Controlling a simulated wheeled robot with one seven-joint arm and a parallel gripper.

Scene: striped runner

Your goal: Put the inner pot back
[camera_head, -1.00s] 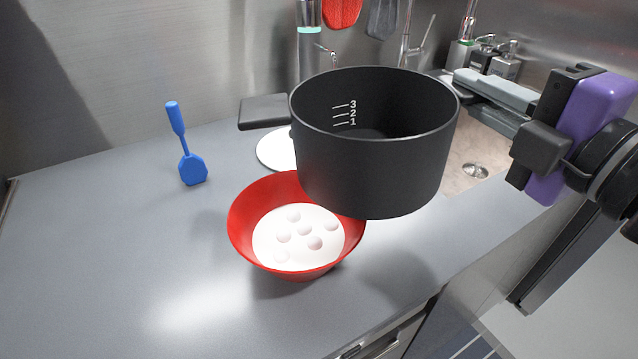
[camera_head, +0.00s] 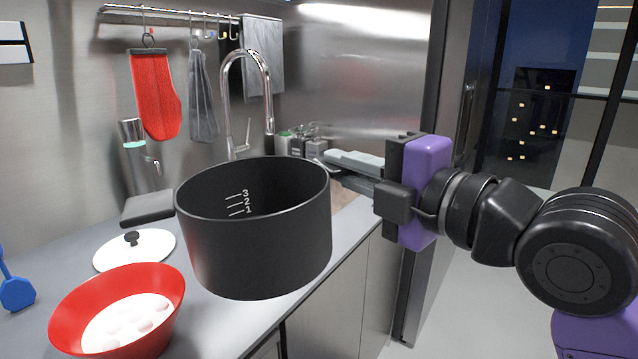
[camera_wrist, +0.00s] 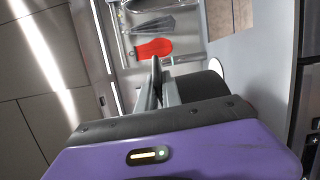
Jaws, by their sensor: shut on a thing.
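In the wrist view my fingers (camera_wrist: 158,75) are close together beside the dark pot (camera_wrist: 203,84). No cooker shows in either view.
A red bowl (camera_head: 65,312) with white contents stands on the counter, left of and below the pot. Behind it lies a white lid (camera_head: 152,251) with a black knob. A blue spatula (camera_head: 17,293) is far left. A tap (camera_head: 268,110) and bottles stand behind. Open floor is at right.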

